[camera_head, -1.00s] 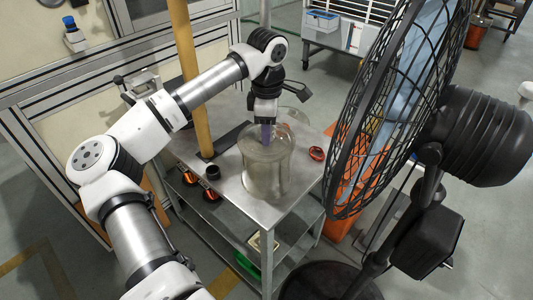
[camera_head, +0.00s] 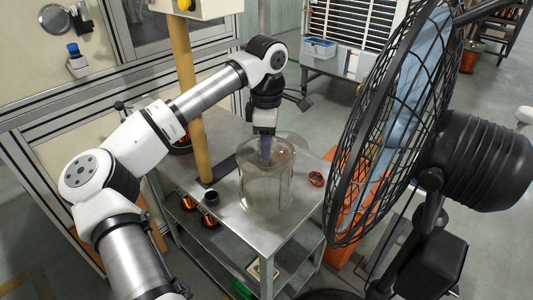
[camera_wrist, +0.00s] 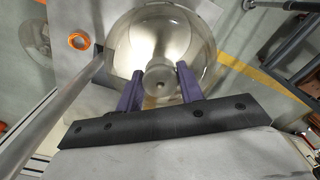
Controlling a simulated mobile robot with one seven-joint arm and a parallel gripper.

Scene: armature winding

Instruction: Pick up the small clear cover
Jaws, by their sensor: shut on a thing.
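The clear cover (camera_head: 266,190) is a see-through, dome-topped jar with a round knob on top. It is upright over the steel table, and I cannot tell whether its rim touches the tabletop. My gripper (camera_head: 266,150) points down at its top. In the wrist view, the purple fingers of my gripper (camera_wrist: 158,84) stand on both sides of the cover's knob (camera_wrist: 160,77) and are shut on it. The clear dome (camera_wrist: 196,40) spreads out beyond the fingers. Another clear rounded shape shows partly behind the cover in the head view, mostly hidden.
The steel table (camera_head: 228,206) has a yellow post (camera_head: 187,90) at its left. A black fan (camera_head: 385,130) stands close on the right. A small reddish ring (camera_head: 316,179) lies right of the cover.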

